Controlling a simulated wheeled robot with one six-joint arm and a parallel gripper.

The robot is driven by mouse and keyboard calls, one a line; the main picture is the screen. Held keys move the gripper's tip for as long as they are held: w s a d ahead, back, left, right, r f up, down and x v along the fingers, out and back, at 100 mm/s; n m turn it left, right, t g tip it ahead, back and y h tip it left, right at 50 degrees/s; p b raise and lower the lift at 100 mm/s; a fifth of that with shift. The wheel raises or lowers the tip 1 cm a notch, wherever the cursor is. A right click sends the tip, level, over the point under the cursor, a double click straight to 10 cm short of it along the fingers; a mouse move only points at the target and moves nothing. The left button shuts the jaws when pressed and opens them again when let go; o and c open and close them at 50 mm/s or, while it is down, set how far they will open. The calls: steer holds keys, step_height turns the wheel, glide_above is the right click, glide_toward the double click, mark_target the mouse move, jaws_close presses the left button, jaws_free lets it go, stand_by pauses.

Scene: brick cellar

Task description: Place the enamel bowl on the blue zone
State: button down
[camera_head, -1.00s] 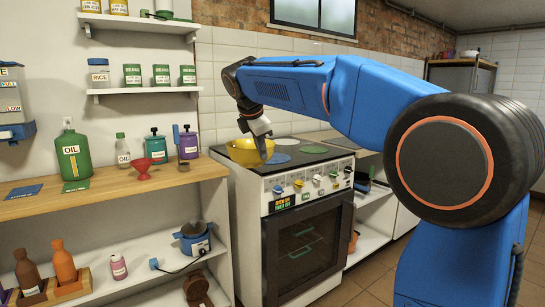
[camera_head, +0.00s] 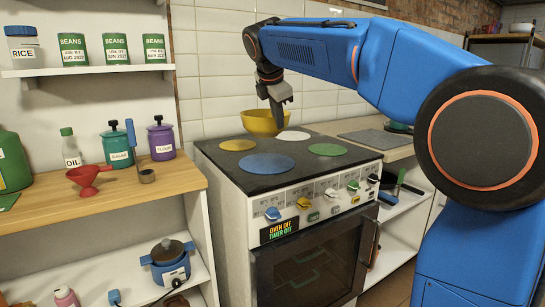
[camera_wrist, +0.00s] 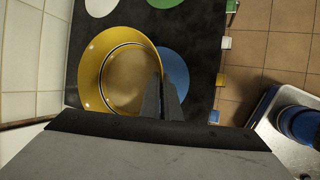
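The yellow enamel bowl (camera_head: 259,121) is upright, raised above the back of the black stovetop. My gripper (camera_head: 277,118) is shut on its near rim, pointing down. In the wrist view the bowl (camera_wrist: 98,60) looks empty. One finger of my gripper (camera_wrist: 162,90) is inside the rim and the other outside. The round blue zone (camera_head: 266,164) lies bare at the stovetop's front left. In the wrist view the blue zone (camera_wrist: 175,72) shows just right of the bowl, partly covered by it and the fingers.
Yellow (camera_head: 238,145), white (camera_head: 292,135) and green (camera_head: 327,149) zones lie bare on the stovetop. Knobs line the stove front. Left of the stove, a wooden counter (camera_head: 180,182) holds a red funnel (camera_head: 88,176), a ladle and canisters. A tiled wall stands behind.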

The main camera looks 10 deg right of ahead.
steer(key=shift+w+d+f, duration=0.1)
steer(key=shift+w+f, duration=0.05)
steer(key=shift+f, duration=4.8)
steer(key=c, duration=2)
jaws_free()
steer(key=shift+f, duration=0.1)
steer(key=v, duration=1.2)
